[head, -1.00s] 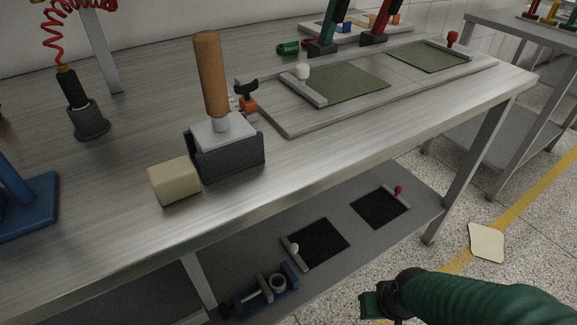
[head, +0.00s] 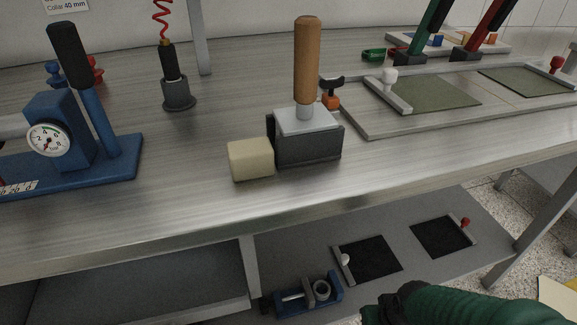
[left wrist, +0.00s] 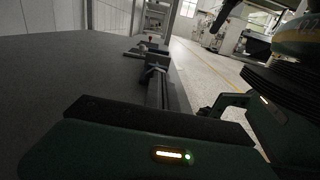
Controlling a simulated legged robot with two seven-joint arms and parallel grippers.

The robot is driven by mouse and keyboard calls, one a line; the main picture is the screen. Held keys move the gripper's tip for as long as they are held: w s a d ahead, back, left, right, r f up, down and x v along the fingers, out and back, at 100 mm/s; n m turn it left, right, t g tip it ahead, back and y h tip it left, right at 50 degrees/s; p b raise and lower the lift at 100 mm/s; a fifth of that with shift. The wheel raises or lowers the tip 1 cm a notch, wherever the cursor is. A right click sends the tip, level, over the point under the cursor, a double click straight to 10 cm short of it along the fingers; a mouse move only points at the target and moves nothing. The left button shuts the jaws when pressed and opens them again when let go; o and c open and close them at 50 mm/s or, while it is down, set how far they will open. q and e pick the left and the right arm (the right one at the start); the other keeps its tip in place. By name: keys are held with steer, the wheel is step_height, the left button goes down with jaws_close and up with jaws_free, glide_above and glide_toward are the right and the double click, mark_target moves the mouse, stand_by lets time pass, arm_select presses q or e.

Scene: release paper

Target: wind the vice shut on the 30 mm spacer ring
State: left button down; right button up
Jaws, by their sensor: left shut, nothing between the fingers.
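The small blue vice (head: 290,302) is on the lower shelf in the head view, with a pale screw and grey jaws. A light grey ring (head: 322,289) sits at its right end; I cannot tell whether both jaws touch it. In the left wrist view, a dark vice-like shape (left wrist: 157,72) stands ahead on a grey surface. My left gripper (left wrist: 160,118) fills the bottom of that view, shut and empty, apart from that shape. My right gripper (head: 372,313) is cut off at the head view's bottom edge, right of the vice; its fingers cannot be made out.
The lower shelf (head: 300,250) also holds two black mats (head: 368,258). The bench above (head: 190,205) carries a blue dial press (head: 75,140), a cream block (head: 250,160), a wooden-handled tool (head: 307,65) and green-matted frames. A leg (head: 250,265) stands left of the vice.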

arm_select(q)
steer(key=shift+w+d, duration=0.1)
steer(key=shift+d, duration=0.1)
steer(key=shift+w+d, duration=0.1)
steer(key=shift+d, duration=0.3)
steer(key=x, duration=0.5)
steer(key=shift+r+p, duration=0.15)
steer(key=shift+p, duration=0.15)
steer(key=shift+w+d, duration=0.1)
steer(key=shift+d, duration=0.25)
steer(key=shift+f, duration=0.25)
steer(key=shift+w+a+p, duration=0.1)
steer(key=shift+p, duration=1.15)
